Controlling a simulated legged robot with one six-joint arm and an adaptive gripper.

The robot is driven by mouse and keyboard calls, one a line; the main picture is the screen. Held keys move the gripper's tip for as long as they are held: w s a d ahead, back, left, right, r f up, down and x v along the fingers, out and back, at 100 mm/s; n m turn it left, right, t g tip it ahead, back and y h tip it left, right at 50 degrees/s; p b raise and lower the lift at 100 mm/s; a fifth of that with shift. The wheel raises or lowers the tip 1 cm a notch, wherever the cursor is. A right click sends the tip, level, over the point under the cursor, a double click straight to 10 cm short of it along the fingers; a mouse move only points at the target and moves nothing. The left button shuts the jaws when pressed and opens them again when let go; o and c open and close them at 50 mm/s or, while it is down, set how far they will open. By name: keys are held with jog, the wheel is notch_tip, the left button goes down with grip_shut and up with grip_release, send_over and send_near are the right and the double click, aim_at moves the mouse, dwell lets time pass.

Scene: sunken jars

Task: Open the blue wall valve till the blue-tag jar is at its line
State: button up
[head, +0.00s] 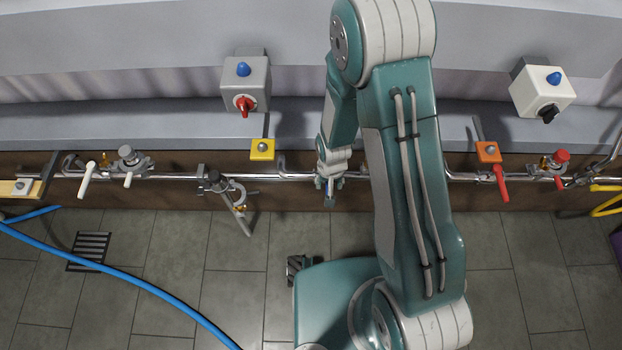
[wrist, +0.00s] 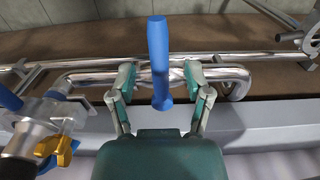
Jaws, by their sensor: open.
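The blue valve handle (wrist: 158,60) stands between the two fingers of my gripper in the wrist view, in front of a chrome pipe. My gripper (wrist: 160,78) is open, with one finger on each side of the handle; I cannot tell whether either finger touches it. The valve's body is mostly hidden. No jar with a blue tag shows in either view.
Left of my gripper in the wrist view is another valve fitting (wrist: 45,125) with a yellow part. In the head view, a valve with a grey lever (head: 236,205), a yellow tag (head: 262,149) and a red lever (head: 501,183) line the pipe. A blue hose (head: 130,282) crosses the floor.

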jog(key=shift+f, duration=1.5)
grip_shut()
